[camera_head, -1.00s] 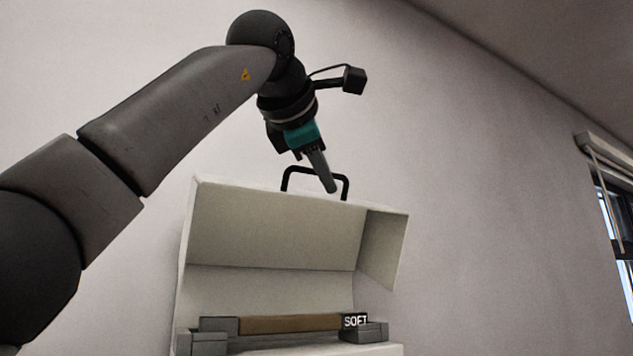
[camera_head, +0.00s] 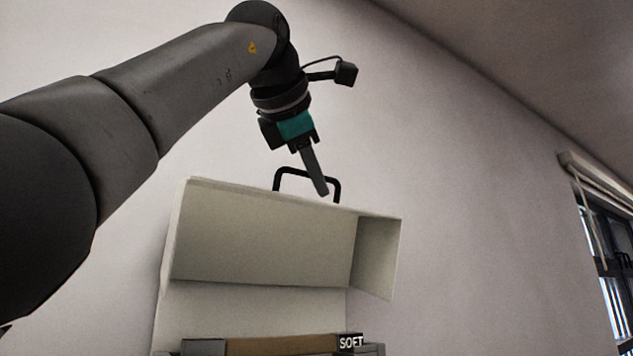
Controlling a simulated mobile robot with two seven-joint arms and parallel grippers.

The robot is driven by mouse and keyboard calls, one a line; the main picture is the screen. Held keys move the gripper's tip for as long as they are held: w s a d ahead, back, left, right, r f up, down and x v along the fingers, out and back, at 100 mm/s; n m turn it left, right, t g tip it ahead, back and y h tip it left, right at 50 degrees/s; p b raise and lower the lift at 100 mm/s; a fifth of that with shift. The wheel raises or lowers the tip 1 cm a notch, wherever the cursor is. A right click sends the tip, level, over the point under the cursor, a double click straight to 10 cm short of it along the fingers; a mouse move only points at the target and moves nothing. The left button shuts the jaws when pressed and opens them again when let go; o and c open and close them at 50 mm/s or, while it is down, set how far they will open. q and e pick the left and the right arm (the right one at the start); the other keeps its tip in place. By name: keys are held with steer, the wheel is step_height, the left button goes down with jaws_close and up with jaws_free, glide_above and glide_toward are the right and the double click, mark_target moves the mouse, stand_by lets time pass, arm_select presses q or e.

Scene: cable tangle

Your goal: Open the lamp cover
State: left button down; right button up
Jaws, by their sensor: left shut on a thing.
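The lamp cover (camera_head: 262,238) is a pale box-like shell on the wall. It is swung up, so its inside faces me. A black handle (camera_head: 277,180) stands on its top edge. My left gripper (camera_head: 322,190) reaches down from above and is shut on the handle's bar. Below the cover, the brown lamp tube (camera_head: 283,345) lies in grey end holders, with a black label reading "SOFT" (camera_head: 351,342) at its right end. The lower part of the lamp is cut off by the bottom of the picture. My right gripper is not in view.
A plain pale wall (camera_head: 480,230) surrounds the lamp, with free room to the right of the cover. A window (camera_head: 608,270) with a blind is at the far right. The ceiling (camera_head: 530,50) slopes across the upper right.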

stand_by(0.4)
arm_select(q)
steer(key=c, duration=0.9)
jaws_free()
steer(key=v, duration=1.5)
steer(key=shift+a, duration=0.15)
